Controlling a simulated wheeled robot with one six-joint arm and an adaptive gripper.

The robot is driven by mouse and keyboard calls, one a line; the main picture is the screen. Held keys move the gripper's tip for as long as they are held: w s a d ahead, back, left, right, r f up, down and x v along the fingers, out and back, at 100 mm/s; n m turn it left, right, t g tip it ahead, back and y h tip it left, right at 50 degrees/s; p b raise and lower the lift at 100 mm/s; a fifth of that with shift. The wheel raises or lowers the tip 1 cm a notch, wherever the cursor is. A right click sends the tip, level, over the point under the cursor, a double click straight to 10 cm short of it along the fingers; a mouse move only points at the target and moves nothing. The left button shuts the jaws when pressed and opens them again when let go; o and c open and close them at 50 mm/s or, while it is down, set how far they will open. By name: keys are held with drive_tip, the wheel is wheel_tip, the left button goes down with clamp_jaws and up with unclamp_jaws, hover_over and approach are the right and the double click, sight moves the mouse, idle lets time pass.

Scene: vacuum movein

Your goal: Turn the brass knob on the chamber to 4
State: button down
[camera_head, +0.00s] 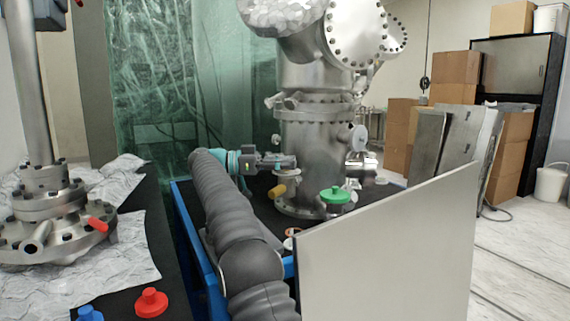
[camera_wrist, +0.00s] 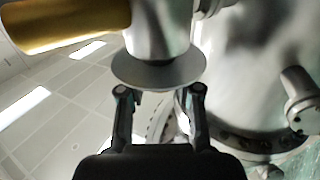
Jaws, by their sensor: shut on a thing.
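The chamber is a tall silver steel vessel (camera_head: 315,150) on the black bench, and its curved wall (camera_wrist: 250,70) fills the right of the wrist view. A brass cylinder (camera_head: 277,190) juts out low on the chamber's left side. It also shows at the upper left of the wrist view (camera_wrist: 65,22). Beside it is a silver round disc (camera_wrist: 160,70) on a short neck. My gripper (camera_wrist: 160,92) has its two fingertips at either side of this disc and is shut on it. In the head view my gripper (camera_head: 285,162) is just above the brass cylinder. No number is legible.
A green-topped part (camera_head: 334,196) stands right of the brass cylinder. A pale upright panel (camera_head: 390,250) blocks the front right. A blue frame (camera_head: 190,220) edges the bench. Red (camera_head: 151,302) and blue (camera_head: 90,314) knobbed parts sit at the lower left.

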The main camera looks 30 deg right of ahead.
drive_tip(key=c, duration=0.8)
unclamp_jaws()
drive_tip(key=shift+o, duration=0.2)
drive_tip(key=shift+r+n+t, duration=0.1)
drive_tip(key=shift+n+t, duration=0.2)
drive_tip(key=shift+t, duration=0.2)
